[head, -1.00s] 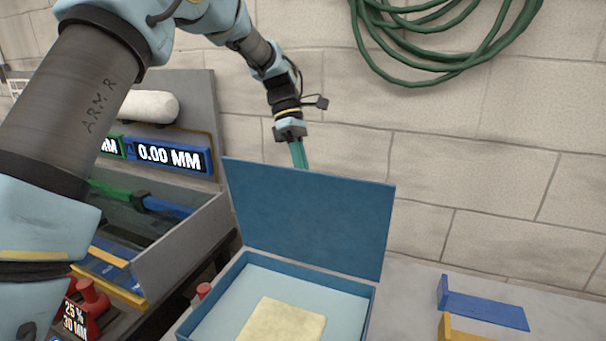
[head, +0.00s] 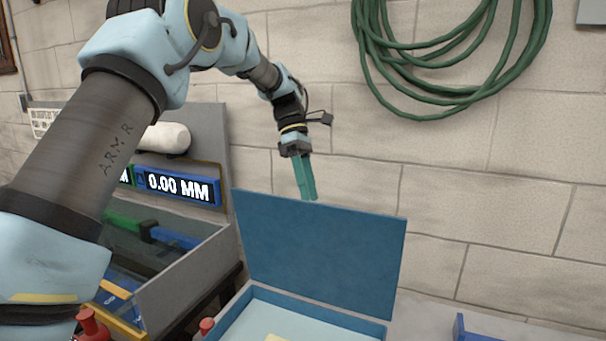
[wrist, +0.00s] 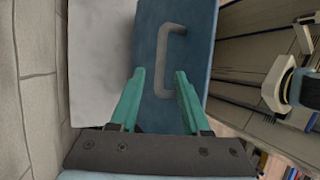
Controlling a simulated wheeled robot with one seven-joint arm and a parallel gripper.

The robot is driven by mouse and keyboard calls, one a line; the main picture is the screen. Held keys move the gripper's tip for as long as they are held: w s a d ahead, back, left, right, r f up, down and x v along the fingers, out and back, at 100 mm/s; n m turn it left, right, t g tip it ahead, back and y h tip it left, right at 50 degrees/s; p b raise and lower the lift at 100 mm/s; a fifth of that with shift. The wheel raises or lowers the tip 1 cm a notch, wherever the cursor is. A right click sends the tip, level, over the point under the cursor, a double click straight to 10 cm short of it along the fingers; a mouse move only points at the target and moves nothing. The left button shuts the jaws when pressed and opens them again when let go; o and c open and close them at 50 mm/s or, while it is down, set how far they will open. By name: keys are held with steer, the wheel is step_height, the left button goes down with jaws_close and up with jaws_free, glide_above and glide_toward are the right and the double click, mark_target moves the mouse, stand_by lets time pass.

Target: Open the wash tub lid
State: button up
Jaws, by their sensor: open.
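The wash tub (head: 262,292) is a shallow blue box with a pale inside at the bottom of the head view. Its blue lid (head: 320,258) stands raised, roughly upright, along the far side. My gripper (head: 309,197) is at the lid's top edge, its teal fingers pointing down and partly hidden behind the lid. I cannot tell whether a finger touches the lid.
A grey case (head: 190,275) with a 0.00 MM display (head: 178,187) stands left of the tub. A block wall (head: 480,190) is close behind, with a coiled green hose (head: 450,90) on it. A blue piece (head: 462,328) lies at lower right.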

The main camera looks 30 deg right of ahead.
steer(key=v, duration=0.6)
steer(key=shift+r+b, duration=0.25)
steer(key=shift+b, duration=0.1)
steer(key=shift+a, duration=0.1)
